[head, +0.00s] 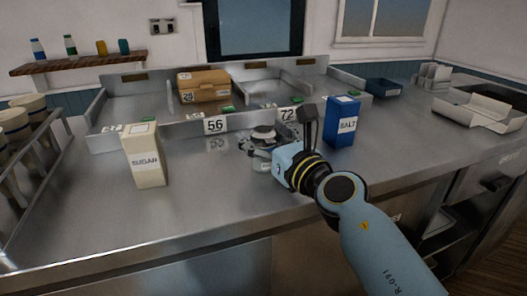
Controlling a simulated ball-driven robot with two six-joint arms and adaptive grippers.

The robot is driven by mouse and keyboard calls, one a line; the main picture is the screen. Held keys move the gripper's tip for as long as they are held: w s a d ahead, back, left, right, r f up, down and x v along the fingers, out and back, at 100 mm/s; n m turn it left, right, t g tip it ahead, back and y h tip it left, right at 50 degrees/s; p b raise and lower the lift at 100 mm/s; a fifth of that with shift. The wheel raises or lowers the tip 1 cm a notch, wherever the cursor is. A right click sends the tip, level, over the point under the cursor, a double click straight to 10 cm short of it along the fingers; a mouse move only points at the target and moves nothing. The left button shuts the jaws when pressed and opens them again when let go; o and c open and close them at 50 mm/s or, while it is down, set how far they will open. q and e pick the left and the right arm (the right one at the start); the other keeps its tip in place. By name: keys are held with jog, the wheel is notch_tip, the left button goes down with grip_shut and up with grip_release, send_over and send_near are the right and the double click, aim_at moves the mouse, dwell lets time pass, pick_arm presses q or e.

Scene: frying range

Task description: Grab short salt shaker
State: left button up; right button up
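A small round shaker with a grey metal top (264,131) stands on the steel counter, left of the blue salt box. I take it for the short salt shaker, but I can read no label on it. My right gripper (258,146) is at the shaker, reaching in from the right. Its grey finger parts overlap the shaker and hide much of its body. I cannot tell whether the fingers are closed on it or only around it. My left gripper is not in view.
A tall blue salt box (342,122) stands close to the right of my gripper. A cream sugar carton (146,155) stands to the left. A brown box (203,86) sits in the raised back tray. White open cartons (480,112) lie at the far right. The front counter is clear.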

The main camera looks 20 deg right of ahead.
jog(key=c, duration=1.2)
jog(key=shift+r, duration=0.15)
grip_shut()
